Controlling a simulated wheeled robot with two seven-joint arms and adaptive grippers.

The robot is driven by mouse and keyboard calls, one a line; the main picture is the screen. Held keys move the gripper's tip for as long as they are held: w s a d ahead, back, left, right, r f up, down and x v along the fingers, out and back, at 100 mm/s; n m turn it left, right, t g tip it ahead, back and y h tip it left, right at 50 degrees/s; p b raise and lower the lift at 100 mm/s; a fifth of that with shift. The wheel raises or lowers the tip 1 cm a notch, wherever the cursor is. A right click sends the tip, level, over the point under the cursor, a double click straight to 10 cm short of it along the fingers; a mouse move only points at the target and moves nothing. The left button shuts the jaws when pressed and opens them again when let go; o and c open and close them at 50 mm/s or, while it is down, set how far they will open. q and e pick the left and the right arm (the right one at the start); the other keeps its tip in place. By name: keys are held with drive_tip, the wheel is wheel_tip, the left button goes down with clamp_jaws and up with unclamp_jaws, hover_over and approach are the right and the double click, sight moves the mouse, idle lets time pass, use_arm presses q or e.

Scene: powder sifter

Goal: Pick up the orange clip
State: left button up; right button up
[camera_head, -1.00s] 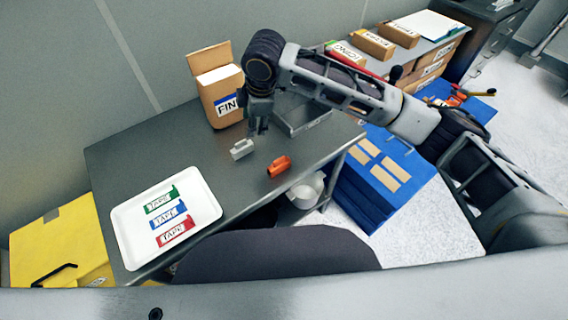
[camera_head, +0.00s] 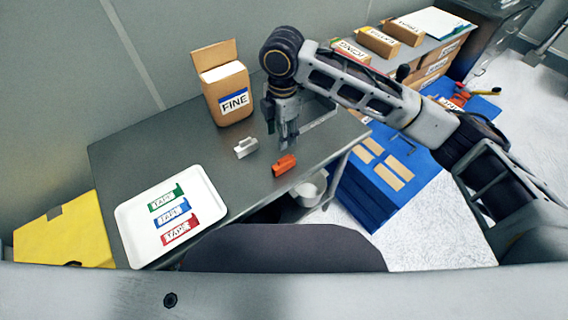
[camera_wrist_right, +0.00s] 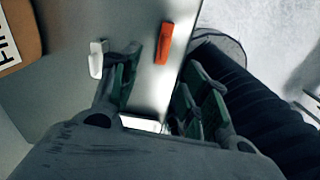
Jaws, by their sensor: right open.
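The orange clip (camera_head: 284,165) lies on the grey metal table near its front right edge. It also shows in the right wrist view (camera_wrist_right: 164,43), ahead of and between the fingers. My right gripper (camera_head: 284,142) points down above the table, close behind the orange clip and apart from it. In the right wrist view its fingers (camera_wrist_right: 165,95) are spread with nothing between them. A white clip (camera_head: 245,147) lies to the left of the orange one; it also shows beside the left finger in the right wrist view (camera_wrist_right: 96,59). My left gripper is not in view.
A white tray (camera_head: 126,222) with green, blue and red tape labels lies at the front left of the table (camera_head: 120,165). A box marked FINE (camera_head: 228,98) stands behind the clips. A metal tray (camera_head: 322,118) sits behind my right gripper. A white container (camera_head: 309,190) is below the table edge.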

drive_tip(key=shift+d+n, duration=0.2)
drive_tip(key=shift+n, duration=0.3)
drive_tip(key=shift+f, duration=0.1)
